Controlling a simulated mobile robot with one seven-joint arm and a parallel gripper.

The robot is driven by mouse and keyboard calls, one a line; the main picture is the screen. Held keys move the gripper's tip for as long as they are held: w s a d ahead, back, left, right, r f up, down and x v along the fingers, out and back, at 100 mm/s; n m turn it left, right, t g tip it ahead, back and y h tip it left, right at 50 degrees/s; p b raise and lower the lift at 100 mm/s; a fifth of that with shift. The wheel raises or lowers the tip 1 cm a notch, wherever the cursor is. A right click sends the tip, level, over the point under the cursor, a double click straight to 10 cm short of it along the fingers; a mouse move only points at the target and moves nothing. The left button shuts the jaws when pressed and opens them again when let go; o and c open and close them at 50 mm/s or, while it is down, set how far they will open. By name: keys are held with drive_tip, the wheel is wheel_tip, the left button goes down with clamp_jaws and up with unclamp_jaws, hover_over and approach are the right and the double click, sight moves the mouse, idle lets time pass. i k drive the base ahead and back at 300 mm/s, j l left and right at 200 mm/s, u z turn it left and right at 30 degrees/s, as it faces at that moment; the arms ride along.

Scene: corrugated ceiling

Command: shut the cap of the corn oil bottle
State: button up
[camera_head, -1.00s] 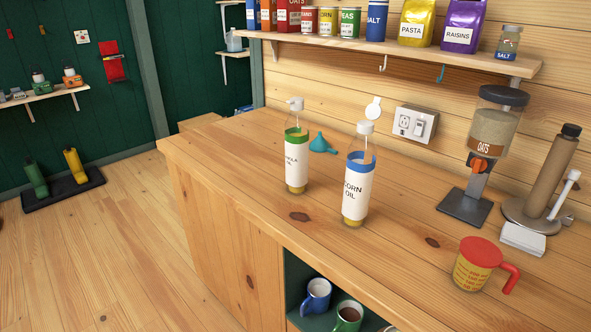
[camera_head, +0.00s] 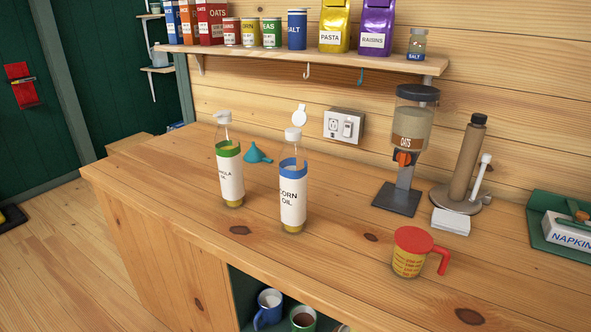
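The corn oil bottle (camera_head: 292,196) stands upright on the wooden counter (camera_head: 330,245), near its front edge. It is clear, with a blue band and a white label reading "CORN OIL". Its white flip cap (camera_head: 299,116) stands open, the round lid raised above the white collar. A second bottle with a green band, the canola oil (camera_head: 230,172), stands upright to its left, apart from it. My gripper is not in view.
An oats dispenser (camera_head: 408,140), a paper towel holder (camera_head: 467,165) and a red-lidded measuring cup (camera_head: 410,254) stand to the right. A shelf (camera_head: 300,57) with several containers hangs above. Mugs (camera_head: 268,308) sit in the cubby below.

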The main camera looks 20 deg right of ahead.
sight(299, 119)
drive_tip(key=k+z, duration=0.2)
drive_tip(key=z, duration=0.2)
drive_tip(key=k+l+z, duration=0.1)
drive_tip(key=z, duration=0.35)
drive_tip(key=k+l+z, duration=0.1)
drive_tip(key=z, duration=0.15)
drive_tip(key=i, duration=0.9)
